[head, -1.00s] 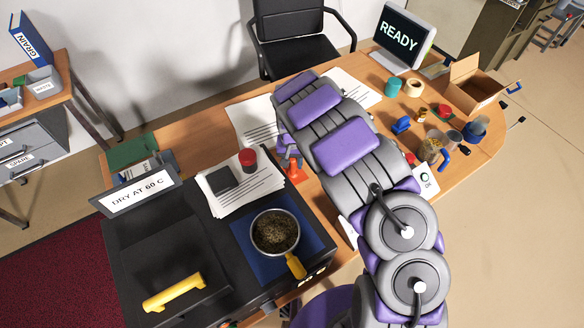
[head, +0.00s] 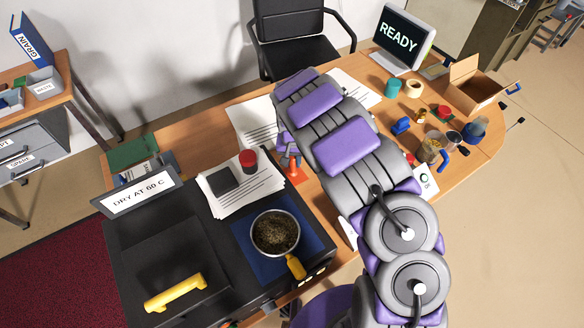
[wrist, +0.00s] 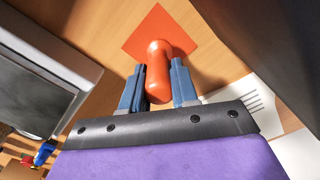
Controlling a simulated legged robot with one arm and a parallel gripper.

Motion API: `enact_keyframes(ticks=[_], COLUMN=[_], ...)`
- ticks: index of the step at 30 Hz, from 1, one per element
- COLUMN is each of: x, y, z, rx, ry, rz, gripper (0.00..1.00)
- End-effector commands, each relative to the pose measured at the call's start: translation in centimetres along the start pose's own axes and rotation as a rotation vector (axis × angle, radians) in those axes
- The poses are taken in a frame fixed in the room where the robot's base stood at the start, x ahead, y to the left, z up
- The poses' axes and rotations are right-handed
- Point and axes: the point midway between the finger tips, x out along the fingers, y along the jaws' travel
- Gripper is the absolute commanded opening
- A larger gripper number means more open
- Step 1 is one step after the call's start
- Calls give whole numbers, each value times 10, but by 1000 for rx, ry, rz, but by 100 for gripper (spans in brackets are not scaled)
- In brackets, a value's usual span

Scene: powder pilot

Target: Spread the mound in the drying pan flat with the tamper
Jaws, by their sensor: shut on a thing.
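The drying pan (head: 254,235), round with a yellow handle, sits on a blue mat on the black unit and holds a dark brown, grainy mound (head: 276,230). The orange tamper (wrist: 158,68) stands on an orange square (wrist: 140,38) on the wooden desk. My gripper (wrist: 158,84) has its blue-grey fingers on either side of the tamper's handle and is shut on it. In the head view my gripper (head: 290,158) is small, behind the pan, and my arm partly hides it. The tamper's lower end is hard to see.
The black unit (head: 165,245) bears a "DRY AT 60 C" sign (head: 139,196) and a yellow handle (head: 174,293). Papers with a dark block and a red-topped jar (head: 248,161) lie between pan and desk. Cups, tape and a cardboard box (head: 474,87) stand at the right.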

Motion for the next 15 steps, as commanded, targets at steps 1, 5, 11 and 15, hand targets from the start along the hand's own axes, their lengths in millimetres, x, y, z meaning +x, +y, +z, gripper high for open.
enact_keyframes(ticks=[1, 5, 11, 15], x=[-4, -11, -22, -29], y=[0, 0, 0, 0], z=[0, 0, 0, 0], rx=[0, 0, 0, -1], ry=[1, 0, 0, 0], rz=[0, 0, 0, 0], gripper=[0, 0, 0, 0])
